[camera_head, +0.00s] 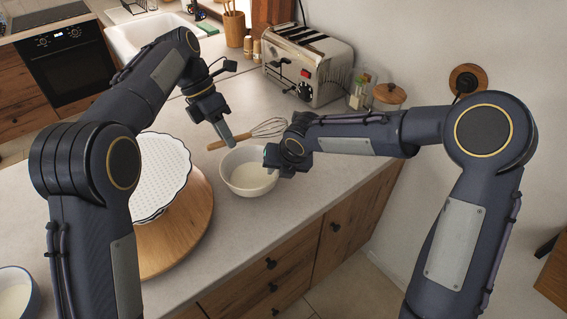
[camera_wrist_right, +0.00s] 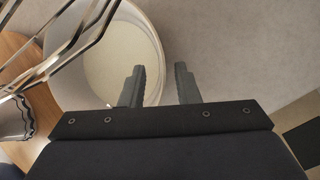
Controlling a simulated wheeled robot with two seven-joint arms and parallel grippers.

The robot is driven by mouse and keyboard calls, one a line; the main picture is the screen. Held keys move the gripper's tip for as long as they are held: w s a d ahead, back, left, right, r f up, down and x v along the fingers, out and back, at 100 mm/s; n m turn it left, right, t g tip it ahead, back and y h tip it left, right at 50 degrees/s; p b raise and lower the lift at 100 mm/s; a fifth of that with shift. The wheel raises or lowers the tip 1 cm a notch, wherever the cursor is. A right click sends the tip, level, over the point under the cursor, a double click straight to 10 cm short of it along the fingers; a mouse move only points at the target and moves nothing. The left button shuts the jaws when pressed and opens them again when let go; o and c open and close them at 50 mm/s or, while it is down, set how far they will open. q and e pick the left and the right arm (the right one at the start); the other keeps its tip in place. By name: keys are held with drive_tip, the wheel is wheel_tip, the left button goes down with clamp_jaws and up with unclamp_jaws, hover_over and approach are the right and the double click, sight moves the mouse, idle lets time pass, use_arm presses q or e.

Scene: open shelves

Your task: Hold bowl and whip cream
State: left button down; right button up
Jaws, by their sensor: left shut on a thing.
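A white bowl (camera_head: 249,172) with pale cream in it stands on the counter. It also shows in the right wrist view (camera_wrist_right: 70,85). My left gripper (camera_head: 227,138) is shut on the wooden handle of a whisk (camera_head: 240,137). The whisk's wire loops point right, toward my right gripper. In the right wrist view its wires (camera_wrist_right: 62,40) cross over the bowl's left part. My right gripper (camera_head: 274,160) is at the bowl's right rim. In its wrist view (camera_wrist_right: 160,85) the fingers are apart, one over the bowl's inside and one outside, with the rim between them.
A scalloped white dish (camera_head: 163,180) rests on a round wooden board (camera_head: 180,240) left of the bowl. A toaster (camera_head: 308,65), glass jars (camera_head: 388,97) and a utensil holder (camera_head: 234,28) stand behind. The counter's front edge is close to the bowl's right.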

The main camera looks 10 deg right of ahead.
drive_tip(key=shift+w+f, duration=0.1)
drive_tip(key=shift+f, duration=0.15)
clamp_jaws()
idle(1.9)
